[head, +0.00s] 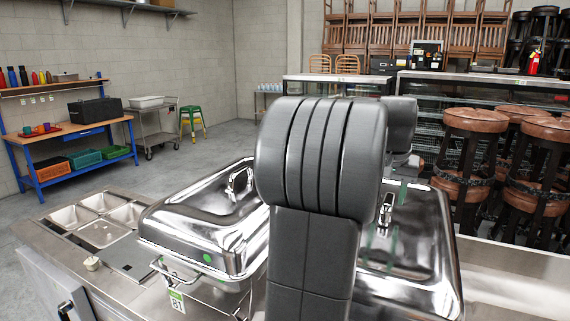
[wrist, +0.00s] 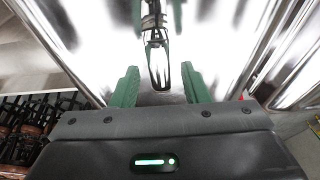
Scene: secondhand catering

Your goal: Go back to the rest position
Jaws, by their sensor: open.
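My gripper (wrist: 160,82) is open in the wrist view, with its two green fingers apart. A metal lid handle (wrist: 157,62) shows between and beyond the fingers, and I cannot tell whether they touch it. Under it is the shiny lid of a chafing dish (wrist: 215,50). In the head view my dark arm stands in the middle and hides most of my gripper. The right chafing dish (head: 415,255) is behind my arm, with its handle (head: 386,212) upright and its lid down. The left chafing dish (head: 195,225) also has its lid down.
A steel counter with empty square wells (head: 102,234) is at the left. A blue-framed workbench (head: 70,145), a grey cart (head: 150,122) and a green stool (head: 192,120) stand by the wall. Stacked bar stools (head: 474,150) are at the right. Grey floor (head: 110,182) is clear at the left.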

